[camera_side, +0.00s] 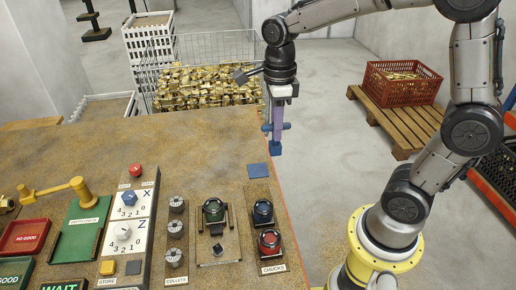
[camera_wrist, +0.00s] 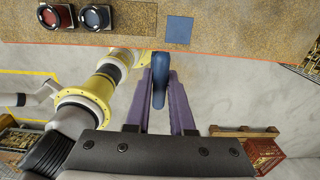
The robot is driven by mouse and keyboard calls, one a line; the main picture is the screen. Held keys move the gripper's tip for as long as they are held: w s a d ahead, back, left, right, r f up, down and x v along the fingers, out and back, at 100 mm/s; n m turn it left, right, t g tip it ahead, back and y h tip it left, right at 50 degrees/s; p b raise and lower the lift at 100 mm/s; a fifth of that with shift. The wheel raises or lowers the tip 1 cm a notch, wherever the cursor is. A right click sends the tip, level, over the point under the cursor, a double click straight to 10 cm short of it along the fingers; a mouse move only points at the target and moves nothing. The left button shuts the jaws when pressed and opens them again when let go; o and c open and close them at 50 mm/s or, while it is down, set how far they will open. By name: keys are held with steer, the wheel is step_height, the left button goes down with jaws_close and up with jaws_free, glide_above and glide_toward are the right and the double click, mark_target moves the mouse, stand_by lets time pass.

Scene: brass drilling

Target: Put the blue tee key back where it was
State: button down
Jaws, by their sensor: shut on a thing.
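The blue tee key (camera_side: 275,147) hangs upright in my gripper (camera_side: 278,122), its crossbar poking out on both sides of the fingers and its blue lower end below them. My gripper is shut on it, with purple fingers pointing down. In the wrist view the blue key (camera_wrist: 160,88) shows between the fingers (camera_wrist: 163,78). A flat blue square (camera_side: 258,170) lies on the table near its right edge, below and left of the key; it also shows in the wrist view (camera_wrist: 179,30). Nothing lies on the square.
A chucks board (camera_side: 265,261) with a blue-topped and a red-topped chuck stands nearer on the table. Left of it are a drilling fixture (camera_side: 213,211), collets (camera_side: 175,231) and a dial panel (camera_side: 127,225). A wire basket of brass parts (camera_side: 210,85) stands behind the table.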

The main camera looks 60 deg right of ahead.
steer(key=shift+w+f, duration=0.9)
steer(key=shift+f, duration=0.6)
steer(key=shift+w+f, duration=0.85)
steer(key=shift+f, duration=0.7)
steer(key=shift+w+f, duration=0.9)
steer(key=shift+f, duration=0.6)
steer(key=shift+f, duration=0.1)
steer(key=c, duration=0.8)
jaws_free()
